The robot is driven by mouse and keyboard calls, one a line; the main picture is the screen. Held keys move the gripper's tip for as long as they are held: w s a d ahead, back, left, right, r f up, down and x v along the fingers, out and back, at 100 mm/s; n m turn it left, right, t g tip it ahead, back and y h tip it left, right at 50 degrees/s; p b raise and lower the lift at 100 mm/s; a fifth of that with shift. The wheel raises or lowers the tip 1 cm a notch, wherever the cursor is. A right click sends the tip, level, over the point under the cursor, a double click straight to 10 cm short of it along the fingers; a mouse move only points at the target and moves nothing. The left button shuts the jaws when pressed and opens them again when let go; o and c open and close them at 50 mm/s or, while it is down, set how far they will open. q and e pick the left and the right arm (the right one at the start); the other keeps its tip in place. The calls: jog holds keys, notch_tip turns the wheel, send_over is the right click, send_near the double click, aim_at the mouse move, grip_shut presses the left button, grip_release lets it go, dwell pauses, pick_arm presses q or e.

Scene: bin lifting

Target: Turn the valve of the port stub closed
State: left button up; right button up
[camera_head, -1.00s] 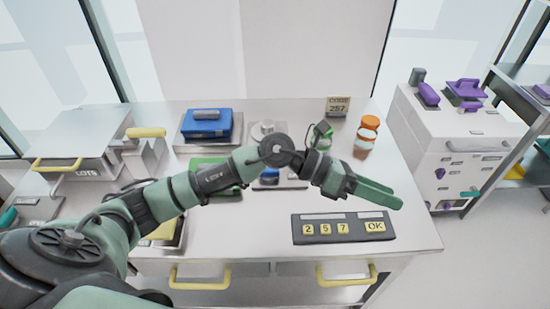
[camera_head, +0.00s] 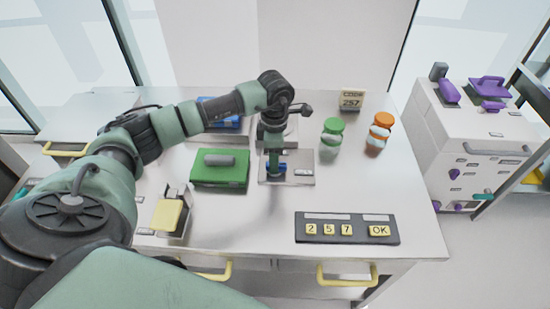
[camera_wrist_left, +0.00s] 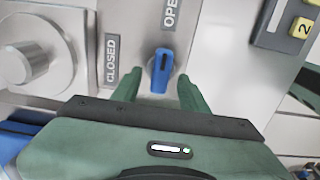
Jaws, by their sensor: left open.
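The valve is a blue lever handle (camera_wrist_left: 161,70) on a grey metal plate (camera_head: 300,172), with a CLOSED label (camera_wrist_left: 111,61) and an OPEN label (camera_wrist_left: 170,12) beside it. In the left wrist view the handle points between the two green fingers. In the head view the blue handle (camera_head: 283,167) is partly hidden by my left gripper (camera_head: 275,176), which points down over the plate. In the left wrist view my left gripper (camera_wrist_left: 158,92) is open, its fingers on either side of the handle's lower end. I cannot tell whether they touch it. My right gripper is not in view.
A keypad (camera_head: 346,228) lies in front right. A green case (camera_head: 221,168) lies left of the plate, and a blue case (camera_head: 222,112) behind. Green-capped (camera_head: 332,134) and orange-capped (camera_head: 379,131) jars stand to the right. A round knob (camera_wrist_left: 26,63) is near the valve.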

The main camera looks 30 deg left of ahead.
pick_arm(q)
jog(key=shift+f, duration=0.75)
grip_shut()
